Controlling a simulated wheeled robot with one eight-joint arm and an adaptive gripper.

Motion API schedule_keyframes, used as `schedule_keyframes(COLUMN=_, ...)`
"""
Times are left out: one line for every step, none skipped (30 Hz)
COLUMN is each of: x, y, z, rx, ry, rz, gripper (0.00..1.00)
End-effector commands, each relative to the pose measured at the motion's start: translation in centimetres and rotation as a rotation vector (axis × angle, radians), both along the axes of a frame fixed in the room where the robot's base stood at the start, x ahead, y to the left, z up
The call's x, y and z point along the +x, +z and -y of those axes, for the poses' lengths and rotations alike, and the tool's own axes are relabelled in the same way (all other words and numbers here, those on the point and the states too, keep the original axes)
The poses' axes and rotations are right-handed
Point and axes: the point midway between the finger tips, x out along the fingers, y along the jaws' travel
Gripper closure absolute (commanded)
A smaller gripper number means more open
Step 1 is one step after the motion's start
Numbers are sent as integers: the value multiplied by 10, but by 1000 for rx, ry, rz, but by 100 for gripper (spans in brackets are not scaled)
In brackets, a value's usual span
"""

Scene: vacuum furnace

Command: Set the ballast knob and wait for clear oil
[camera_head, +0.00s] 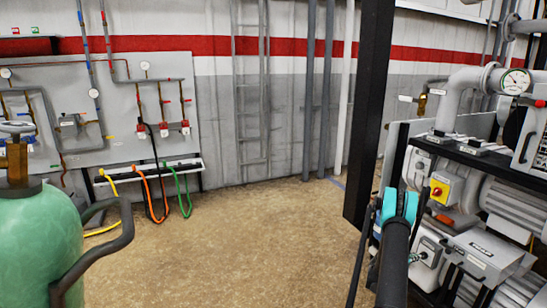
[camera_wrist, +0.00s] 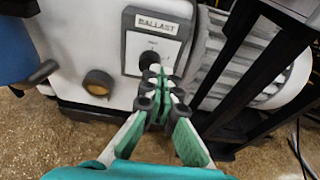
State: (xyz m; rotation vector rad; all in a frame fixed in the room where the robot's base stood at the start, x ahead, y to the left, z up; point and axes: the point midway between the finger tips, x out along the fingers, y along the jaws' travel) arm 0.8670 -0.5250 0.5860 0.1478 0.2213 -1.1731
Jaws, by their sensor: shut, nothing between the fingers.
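In the wrist view a white pump housing carries a plate labelled BALLAST (camera_wrist: 155,24). A dark round ballast knob (camera_wrist: 149,60) sits on the pale panel below that label. My gripper (camera_wrist: 157,76) is shut and empty, its fingertips right at the knob's lower right edge. I cannot tell whether they touch it. The fingertips cover part of the knob, and its pointer setting is not readable. To the left, a round oil sight glass (camera_wrist: 98,82) with a dark rim looks amber-brown. In the head view my arm reaches to the pump rack (camera_head: 470,165); the fingertips are hidden.
In the wrist view a dark handle (camera_wrist: 36,74) sticks out on the left and black frame bars stand on the right. In the head view a green gas cylinder (camera_head: 40,240) stands at left and a black post (camera_head: 370,110) near the rack. The middle floor is clear.

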Motion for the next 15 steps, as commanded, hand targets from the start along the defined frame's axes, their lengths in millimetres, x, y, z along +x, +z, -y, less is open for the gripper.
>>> schedule_keyframes(x=0, y=0, z=0, rx=1, ry=0, rz=0, gripper=100)
schedule_keyframes(x=1, y=0, z=0, rx=5, ry=0, rz=-2, gripper=100)
schedule_keyframes(x=1, y=1, z=0, rx=13, ry=-2, rz=-5, gripper=100)
schedule_keyframes(x=3, y=1, z=-1, rx=26, ry=-2, rz=-9, gripper=100)
schedule_keyframes(x=4, y=2, z=-1, rx=39, ry=-4, rz=-15, gripper=100)
schedule_keyframes(x=6, y=3, z=-2, rx=63, ry=-7, rz=-25, gripper=100)
schedule_keyframes(x=7, y=3, z=-3, rx=84, ry=-7, rz=-32, gripper=100)
schedule_keyframes(x=9, y=3, z=-5, rx=104, ry=-7, rz=-41, gripper=100)
schedule_keyframes(x=11, y=3, z=-7, rx=131, ry=-8, rz=-52, gripper=100)
schedule_keyframes(x=12, y=3, z=-8, rx=150, ry=-7, rz=-60, gripper=100)
schedule_keyframes(x=14, y=3, z=-10, rx=168, ry=-5, rz=-67, gripper=100)
schedule_keyframes(x=15, y=4, z=-12, rx=189, ry=-4, rz=-76, gripper=100)
schedule_keyframes(x=16, y=4, z=-13, rx=201, ry=-3, rz=-83, gripper=100)
schedule_keyframes(x=17, y=4, z=-14, rx=212, ry=-1, rz=-87, gripper=100)
schedule_keyframes(x=18, y=4, z=-14, rx=222, ry=0, rz=-91, gripper=100)
